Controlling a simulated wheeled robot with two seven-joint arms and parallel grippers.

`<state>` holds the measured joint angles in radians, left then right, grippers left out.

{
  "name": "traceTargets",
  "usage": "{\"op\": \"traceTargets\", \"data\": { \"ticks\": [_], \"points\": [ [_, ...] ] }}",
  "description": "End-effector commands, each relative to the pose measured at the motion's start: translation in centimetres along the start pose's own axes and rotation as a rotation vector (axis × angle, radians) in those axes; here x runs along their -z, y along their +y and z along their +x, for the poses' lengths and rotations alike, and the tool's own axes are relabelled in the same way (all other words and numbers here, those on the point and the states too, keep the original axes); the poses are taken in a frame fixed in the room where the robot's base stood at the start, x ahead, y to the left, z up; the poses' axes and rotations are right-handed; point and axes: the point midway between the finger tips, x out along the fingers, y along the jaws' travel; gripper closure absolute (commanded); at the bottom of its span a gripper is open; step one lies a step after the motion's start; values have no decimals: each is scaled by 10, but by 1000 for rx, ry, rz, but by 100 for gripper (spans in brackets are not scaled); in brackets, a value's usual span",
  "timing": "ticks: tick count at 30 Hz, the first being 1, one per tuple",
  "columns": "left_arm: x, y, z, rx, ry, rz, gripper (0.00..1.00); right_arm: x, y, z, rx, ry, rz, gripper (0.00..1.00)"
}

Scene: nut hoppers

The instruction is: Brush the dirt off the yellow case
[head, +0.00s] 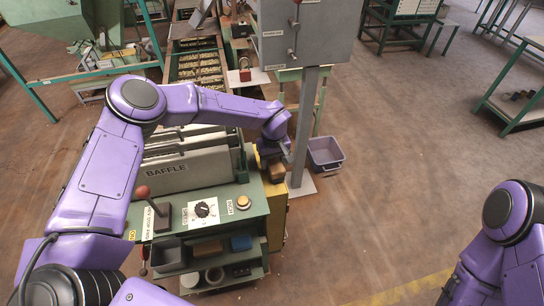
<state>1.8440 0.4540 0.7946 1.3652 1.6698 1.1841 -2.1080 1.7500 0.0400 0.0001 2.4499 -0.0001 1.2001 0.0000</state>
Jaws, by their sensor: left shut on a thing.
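The yellow case (274,215) shows as a narrow yellow strip along the right side of the green console. My left gripper (272,157) is above its far end, shut on a brown block-like brush (277,171). The brush is at the top of the case; I cannot tell whether it touches. The gripper and the brush cover part of the case, and dirt is too small to make out. Of my right arm only purple links show at the lower right; its gripper is out of the picture.
A green console (200,222) with a red-knobbed lever, a dial and a button stands left of the case. Baffle panels (190,168) rise behind it. A grey post (303,125) carries a control box close right of my left gripper. A purple bin (325,154) stands on open floor.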

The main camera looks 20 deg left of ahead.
Motion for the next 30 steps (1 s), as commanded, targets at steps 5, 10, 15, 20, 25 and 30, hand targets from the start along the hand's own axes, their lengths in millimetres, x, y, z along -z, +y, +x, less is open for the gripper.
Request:
{"op": "traceTargets", "data": {
  "ticks": [5,10,15,20,25,30],
  "points": [
    [-10,-1,2,4,-8,0,93,1,0,-3,0,0,0,57],
    [-26,-2,1,5,-10,3,93,4,1,-10,0,0,0,57],
    [-44,-4,2,7,-12,3,93,6,1,-15,0,0,0,57],
    [-51,-5,4,7,-13,1,93,6,2,-16,0,0,0,57],
    [-64,-6,2,10,-15,2,93,9,2,-22,0,0,0,57],
    [-82,-7,1,9,-14,3,93,12,3,-28,0,0,0,57]
  ]
}}
